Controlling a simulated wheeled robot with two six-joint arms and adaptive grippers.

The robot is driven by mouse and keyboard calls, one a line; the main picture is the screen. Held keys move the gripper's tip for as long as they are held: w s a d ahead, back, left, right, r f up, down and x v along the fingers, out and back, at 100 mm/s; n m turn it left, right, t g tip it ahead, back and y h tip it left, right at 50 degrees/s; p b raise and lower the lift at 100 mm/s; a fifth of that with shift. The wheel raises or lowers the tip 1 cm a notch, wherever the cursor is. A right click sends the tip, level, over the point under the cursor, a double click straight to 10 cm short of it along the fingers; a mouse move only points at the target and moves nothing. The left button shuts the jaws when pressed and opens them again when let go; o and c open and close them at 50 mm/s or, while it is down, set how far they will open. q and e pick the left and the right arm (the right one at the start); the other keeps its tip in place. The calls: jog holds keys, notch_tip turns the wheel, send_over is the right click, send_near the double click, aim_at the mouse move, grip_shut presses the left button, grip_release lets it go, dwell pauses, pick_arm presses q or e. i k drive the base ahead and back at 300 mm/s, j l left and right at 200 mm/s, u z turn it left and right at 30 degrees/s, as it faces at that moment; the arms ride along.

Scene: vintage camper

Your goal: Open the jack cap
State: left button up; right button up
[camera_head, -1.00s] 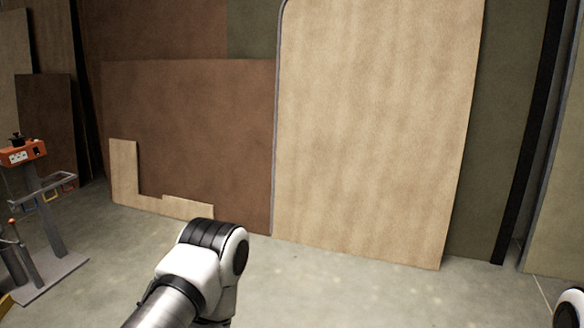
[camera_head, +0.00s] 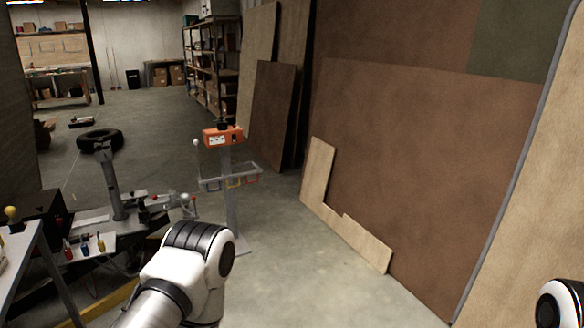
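No jack cap can be made out in the head view. A grey metal post on a trailer-like frame (camera_head: 118,190) stands at the left, with small coloured parts around it; I cannot tell whether it is the jack. My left arm shows at the bottom, left of centre, in front of this area, but its gripper is out of view. A small part of my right arm shows at the lower right edge; its gripper is also out of view.
An orange control box (camera_head: 222,136) sits on a grey stand. A black tire (camera_head: 100,140) lies on the floor behind. Wood panels (camera_head: 420,150) lean along the right side. A grey table (camera_head: 35,255) is at the lower left. Open concrete floor (camera_head: 290,265) lies between the stand and panels.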

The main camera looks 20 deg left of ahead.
aim_at(107, 144)
jog(key=i+j+u, duration=0.3)
jog(key=i+u, duration=0.15)
jog(key=i+j+u, duration=0.1)
jog(key=i+u, duration=0.35)
jog(key=i+l+u, duration=0.1)
jog(key=i+u, duration=0.35)
jog(key=i, duration=0.15)
jog(key=i+l+u, duration=0.25)
jog(key=i+u, duration=0.2)
jog(key=i+l, duration=1.1)
jog(key=i, duration=0.15)
